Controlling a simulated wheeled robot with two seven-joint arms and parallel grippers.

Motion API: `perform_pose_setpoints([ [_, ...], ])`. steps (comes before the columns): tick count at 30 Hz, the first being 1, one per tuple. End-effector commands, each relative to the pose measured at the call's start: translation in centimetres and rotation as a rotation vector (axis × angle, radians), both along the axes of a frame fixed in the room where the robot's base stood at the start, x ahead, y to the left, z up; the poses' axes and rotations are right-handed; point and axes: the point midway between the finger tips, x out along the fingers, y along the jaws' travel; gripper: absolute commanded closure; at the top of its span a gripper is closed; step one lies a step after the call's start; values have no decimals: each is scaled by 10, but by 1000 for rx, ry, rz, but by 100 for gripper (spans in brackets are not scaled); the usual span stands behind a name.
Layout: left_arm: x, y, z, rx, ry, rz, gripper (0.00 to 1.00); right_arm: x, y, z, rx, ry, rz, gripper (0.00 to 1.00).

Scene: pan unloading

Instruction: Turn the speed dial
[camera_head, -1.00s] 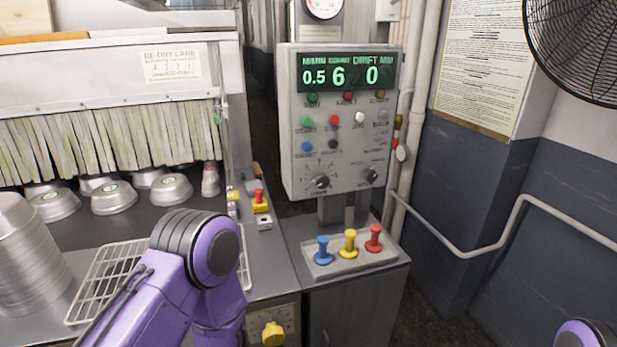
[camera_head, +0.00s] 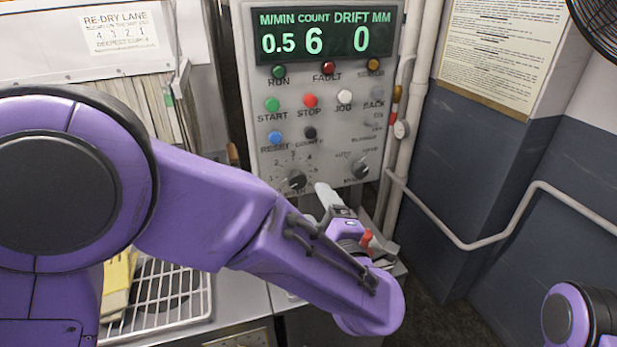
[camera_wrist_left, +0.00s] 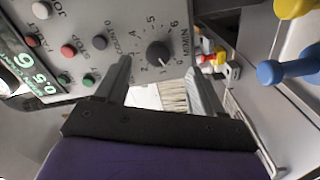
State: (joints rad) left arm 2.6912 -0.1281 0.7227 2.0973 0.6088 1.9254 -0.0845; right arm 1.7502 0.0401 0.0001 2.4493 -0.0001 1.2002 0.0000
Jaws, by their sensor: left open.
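The control panel (camera_head: 325,120) carries the speed dial (camera_head: 297,180), a black knob with a numbered scale around it, at its lower left. In the left wrist view the speed dial (camera_wrist_left: 157,55) shows a scale from 1 to 6 marked M/MIN. My left gripper (camera_head: 322,198) is just below and right of the dial in the head view, partly hidden by my forearm. In the left wrist view its two fingers (camera_wrist_left: 160,75) are spread apart and empty, with the dial showing between and beyond them. Whether a finger touches the panel cannot be told. My right gripper is out of view.
The display (camera_head: 325,38) reads 0.5, 6 and 0. Several coloured buttons sit above the dial, and a second knob (camera_head: 360,168) is to its right. Blue (camera_wrist_left: 285,70) and yellow (camera_wrist_left: 297,8) pegs stand near the panel. A wire rack (camera_head: 165,292) lies at lower left.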

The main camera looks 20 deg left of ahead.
Motion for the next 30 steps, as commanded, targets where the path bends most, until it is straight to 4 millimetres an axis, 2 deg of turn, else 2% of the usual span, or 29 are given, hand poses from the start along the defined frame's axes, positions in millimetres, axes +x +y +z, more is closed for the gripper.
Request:
perform_pose_setpoints([
  [6, 44, 29, 2, 1, 7, 3, 32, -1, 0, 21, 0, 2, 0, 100],
  [12, 77, 48, -3, 2, 11, 1, 32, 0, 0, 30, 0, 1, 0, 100],
  [16, 85, 53, -5, 3, 11, 0, 32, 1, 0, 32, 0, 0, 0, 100],
  [23, 85, 53, -5, 3, 11, 0, 32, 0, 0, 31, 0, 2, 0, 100],
  [24, 85, 53, -5, 3, 11, 0, 45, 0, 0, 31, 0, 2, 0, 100],
  [28, 85, 53, -5, 4, 11, -1, 86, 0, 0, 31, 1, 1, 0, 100],
  [30, 85, 53, -5, 3, 11, -1, 86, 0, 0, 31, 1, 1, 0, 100],
])
